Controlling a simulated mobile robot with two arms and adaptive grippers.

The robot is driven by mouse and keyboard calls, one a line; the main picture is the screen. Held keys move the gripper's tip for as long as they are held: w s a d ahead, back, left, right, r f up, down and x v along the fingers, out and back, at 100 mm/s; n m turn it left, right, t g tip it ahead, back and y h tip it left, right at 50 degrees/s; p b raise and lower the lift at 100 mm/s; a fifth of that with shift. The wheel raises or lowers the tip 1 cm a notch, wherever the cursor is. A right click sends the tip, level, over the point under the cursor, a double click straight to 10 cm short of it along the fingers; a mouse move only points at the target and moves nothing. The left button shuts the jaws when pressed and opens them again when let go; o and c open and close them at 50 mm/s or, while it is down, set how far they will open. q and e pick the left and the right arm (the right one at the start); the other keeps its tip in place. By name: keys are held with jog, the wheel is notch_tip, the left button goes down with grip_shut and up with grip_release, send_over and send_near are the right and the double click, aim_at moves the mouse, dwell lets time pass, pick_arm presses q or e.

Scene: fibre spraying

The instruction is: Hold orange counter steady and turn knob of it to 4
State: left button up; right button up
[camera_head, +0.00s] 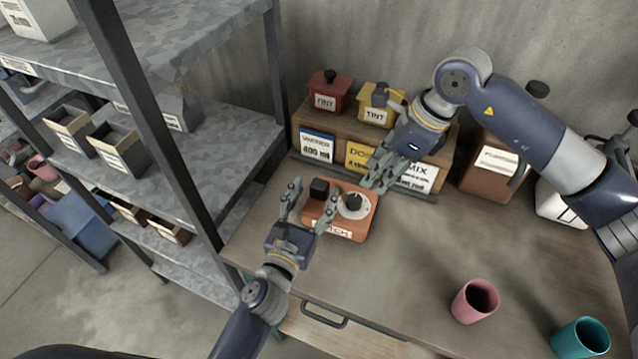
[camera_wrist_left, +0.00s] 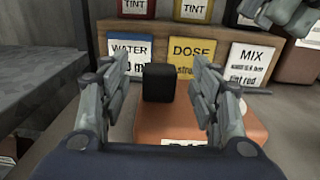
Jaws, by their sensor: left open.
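The orange counter (camera_head: 338,225) sits on the wooden table, with a black block (camera_head: 319,189) on its left and a white dial with a dark knob (camera_head: 353,202) on its right. My left gripper (camera_head: 308,192) is open, its fingers on either side of the block from the front. In the left wrist view the black block (camera_wrist_left: 158,83) stands between the open fingers, apart from both, with the orange body (camera_wrist_left: 160,125) below. My right gripper (camera_head: 378,178) is above and behind the dial, fingers pointing down left; whether its jaws are open is unclear. The dial's reading is too small to tell.
A wooden stand (camera_head: 300,117) behind holds red (camera_head: 331,92) and yellow (camera_head: 377,108) tint boxes above labelled cards. A metal shelf (camera_head: 200,140) stands at left. Pink (camera_head: 474,301) and teal (camera_head: 580,339) cups are at front right. The table's right middle is clear.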

aim_at(354, 198)
pick_arm(q)
jog(key=shift+x, duration=1.95)
jog(key=shift+s, duration=0.1)
jog(key=c, duration=1.3)
grip_shut()
pick_arm(e)
jog(key=shift+o, duration=1.8)
jog(key=a+r+n+h, duration=0.3)
jog(key=a+n+h, duration=0.1)
jog(key=n, duration=0.1)
jog(key=shift+g, duration=0.3)
jog(key=f, duration=1.2)
jog(key=shift+w+f, duration=0.2)
jog(key=shift+w, duration=0.15)
